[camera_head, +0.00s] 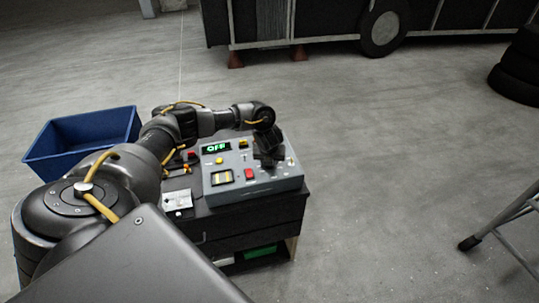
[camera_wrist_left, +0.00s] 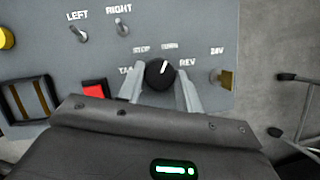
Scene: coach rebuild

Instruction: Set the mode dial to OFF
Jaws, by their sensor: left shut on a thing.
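The mode dial (camera_wrist_left: 160,74) is a round black knob with a white pointer mark, seen in the left wrist view. Its mark points up and slightly right, toward a blurred label above it. My left gripper (camera_wrist_left: 160,84) is shut on the dial, one finger on each side. In the head view, my left gripper (camera_head: 267,158) is over the right part of the grey control panel (camera_head: 284,184) and hides the dial. The green display (camera_head: 216,147) on the panel reads OFF. My right gripper is in neither view.
The panel stands on a dark cabinet (camera_head: 240,218). Two toggle switches (camera_wrist_left: 100,29) and a red button (camera_wrist_left: 94,89) sit near the dial, with a small brass-coloured part (camera_wrist_left: 227,80) to the right. A blue bin (camera_head: 85,140) is at left. The floor at right is mostly clear.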

